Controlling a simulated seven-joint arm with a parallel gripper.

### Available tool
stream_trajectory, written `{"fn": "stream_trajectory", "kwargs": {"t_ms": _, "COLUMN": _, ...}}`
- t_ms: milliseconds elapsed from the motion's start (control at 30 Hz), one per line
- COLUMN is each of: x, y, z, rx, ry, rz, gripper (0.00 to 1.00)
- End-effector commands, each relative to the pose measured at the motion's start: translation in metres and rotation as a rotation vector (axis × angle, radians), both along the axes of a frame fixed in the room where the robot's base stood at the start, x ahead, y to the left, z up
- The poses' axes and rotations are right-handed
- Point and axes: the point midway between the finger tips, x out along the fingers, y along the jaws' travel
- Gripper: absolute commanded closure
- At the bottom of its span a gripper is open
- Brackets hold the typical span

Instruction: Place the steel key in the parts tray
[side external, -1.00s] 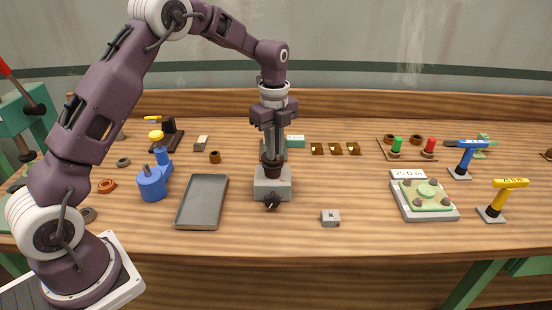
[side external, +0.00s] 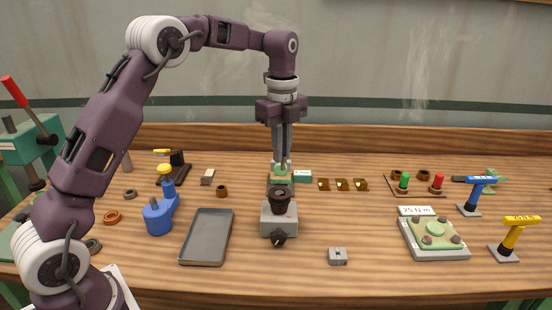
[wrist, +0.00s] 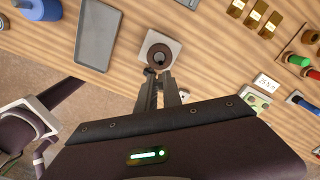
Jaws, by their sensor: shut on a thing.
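My gripper (side external: 281,176) is shut, above the dark round cup (side external: 279,199) on a light grey block with a black knob. In the wrist view its fingertips (wrist: 158,73) are close together, with a small dark piece at them. This is apparently the steel key, but its shape is too small to make out. The parts tray (side external: 207,237) is a shallow, empty dark grey rectangle left of the grey block. The tray also shows in the wrist view (wrist: 97,35), at the upper left.
A blue fixture (side external: 158,215) stands left of the tray. A small grey metal block (side external: 337,256) lies to the right. A green-topped plate (side external: 435,235) and blue and yellow hammer-shaped tools stand further right. Bare wood lies between the tray and grey block.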

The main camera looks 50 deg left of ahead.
Motion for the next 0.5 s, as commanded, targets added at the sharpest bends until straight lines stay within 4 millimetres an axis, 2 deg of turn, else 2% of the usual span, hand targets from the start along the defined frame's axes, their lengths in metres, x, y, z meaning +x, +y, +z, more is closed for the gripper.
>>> {"fn": "stream_trajectory", "kwargs": {"t_ms": 133, "x": -0.013, "y": 0.020, "z": -0.011, "rx": 0.012, "ry": 0.008, "rz": 0.102, "gripper": 1.00}}
{"fn": "stream_trajectory", "kwargs": {"t_ms": 233, "x": -0.037, "y": 0.045, "z": -0.027, "rx": 0.029, "ry": 0.015, "rz": 0.256, "gripper": 1.00}}
{"fn": "stream_trajectory", "kwargs": {"t_ms": 400, "x": -0.097, "y": 0.088, "z": -0.059, "rx": 0.061, "ry": 0.024, "rz": 0.576, "gripper": 1.00}}
{"fn": "stream_trajectory", "kwargs": {"t_ms": 500, "x": -0.134, "y": 0.103, "z": -0.074, "rx": 0.074, "ry": 0.027, "rz": 0.746, "gripper": 1.00}}
